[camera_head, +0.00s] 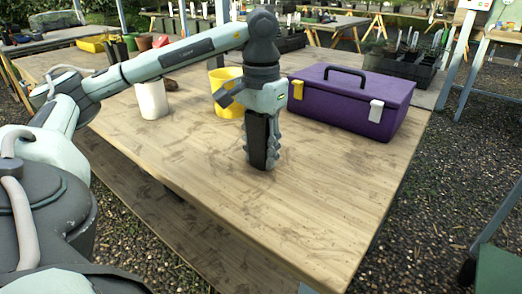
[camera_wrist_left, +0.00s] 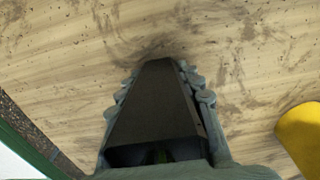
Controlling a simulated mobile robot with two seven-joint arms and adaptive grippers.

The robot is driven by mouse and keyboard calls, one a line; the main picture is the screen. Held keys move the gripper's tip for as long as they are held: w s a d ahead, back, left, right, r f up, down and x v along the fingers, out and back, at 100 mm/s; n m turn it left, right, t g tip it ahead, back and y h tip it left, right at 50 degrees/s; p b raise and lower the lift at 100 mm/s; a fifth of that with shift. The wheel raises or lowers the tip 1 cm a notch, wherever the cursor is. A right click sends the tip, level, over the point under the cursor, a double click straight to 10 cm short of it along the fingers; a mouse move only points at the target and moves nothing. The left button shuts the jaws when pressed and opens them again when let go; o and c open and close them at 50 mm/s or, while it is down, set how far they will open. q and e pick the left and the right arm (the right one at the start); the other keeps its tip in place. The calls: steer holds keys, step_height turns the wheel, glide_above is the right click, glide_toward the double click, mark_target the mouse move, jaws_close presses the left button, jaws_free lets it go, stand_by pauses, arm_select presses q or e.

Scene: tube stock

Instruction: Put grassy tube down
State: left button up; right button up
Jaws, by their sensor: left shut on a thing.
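My left gripper (camera_head: 262,152) is over the wooden table (camera_head: 250,215), pointing down. It is shut on a black tapered tube (camera_wrist_left: 157,95), whose dark side also shows between the fingers in the head view (camera_head: 257,140). In the left wrist view, the fingers hug the tube on both sides, and a hint of green shows at its dark near end. Its grass is otherwise hidden. The tube looks upright, with its lower end at or just above the tabletop; I cannot tell whether it touches. My right gripper is not in view.
A purple toolbox (camera_head: 345,104) stands to the right of the gripper. A yellow bucket (camera_head: 226,88) and a white container (camera_head: 152,99) stand to its left and behind. Black trays of tubes (camera_head: 404,64) are at the back right. The table's front is clear.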

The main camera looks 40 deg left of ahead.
arm_select(q)
steer(key=shift+f, duration=0.1)
steer(key=o, duration=1.3)
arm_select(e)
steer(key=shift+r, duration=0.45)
